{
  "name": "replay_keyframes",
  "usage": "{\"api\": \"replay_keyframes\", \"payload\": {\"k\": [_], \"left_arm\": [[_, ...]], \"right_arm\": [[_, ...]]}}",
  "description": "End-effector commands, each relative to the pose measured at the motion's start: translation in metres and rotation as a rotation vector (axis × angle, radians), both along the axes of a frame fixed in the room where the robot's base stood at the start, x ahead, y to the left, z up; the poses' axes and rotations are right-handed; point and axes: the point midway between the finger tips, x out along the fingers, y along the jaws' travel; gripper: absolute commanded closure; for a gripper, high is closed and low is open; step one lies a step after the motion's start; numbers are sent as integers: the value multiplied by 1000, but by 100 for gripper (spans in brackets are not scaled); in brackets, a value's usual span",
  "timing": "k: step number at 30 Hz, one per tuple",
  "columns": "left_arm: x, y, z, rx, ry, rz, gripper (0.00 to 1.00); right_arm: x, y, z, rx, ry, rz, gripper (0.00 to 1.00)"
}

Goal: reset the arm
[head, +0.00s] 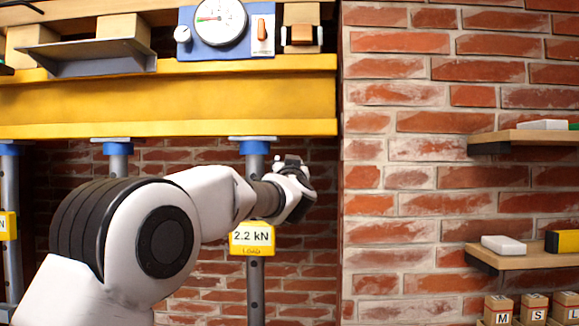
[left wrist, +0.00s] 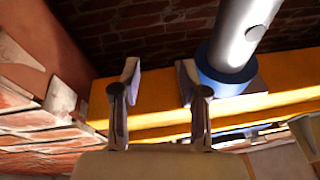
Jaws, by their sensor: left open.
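My left arm comes in from the left in the head view, bent and reaching up and to the right. Its gripper (head: 292,178) is at the right of the post (head: 255,285) that carries a yellow 2.2 kN load tag (head: 252,238), below the yellow beam (head: 200,98). In the left wrist view the two fingers (left wrist: 158,82) stand apart with nothing between them. The post (left wrist: 245,25) and its blue collar (left wrist: 230,70) are to the right of the fingers there, and the beam (left wrist: 160,108) lies behind them. My right gripper is not seen.
A gauge (head: 219,22) on a blue panel sits above the beam. More posts with blue collars (head: 118,148) stand at the left. At right, a brick wall (head: 400,190) holds wooden shelves (head: 520,262) with blocks; lettered blocks (head: 533,310) are below.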

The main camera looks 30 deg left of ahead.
Motion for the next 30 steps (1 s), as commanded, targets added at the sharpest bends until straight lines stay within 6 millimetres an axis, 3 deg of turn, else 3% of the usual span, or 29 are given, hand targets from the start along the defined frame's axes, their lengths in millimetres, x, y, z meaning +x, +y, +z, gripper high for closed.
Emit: {"api": "replay_keyframes", "payload": {"k": [13,17,20,23,24,26,30], "left_arm": [[0,0,-1,-1,1,1,56],[12,0,-28,0,36,0,56],[36,0,-88,0,108,0,56],[57,-2,-173,1,228,-3,56],[62,-3,-210,6,282,-5,56],[66,-6,-265,19,367,-12,56],[59,-13,-394,58,569,-37,56]], "right_arm": [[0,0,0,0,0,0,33],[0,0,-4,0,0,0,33],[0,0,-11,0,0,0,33],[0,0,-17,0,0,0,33],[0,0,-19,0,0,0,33],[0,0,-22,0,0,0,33],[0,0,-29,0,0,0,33]]}}
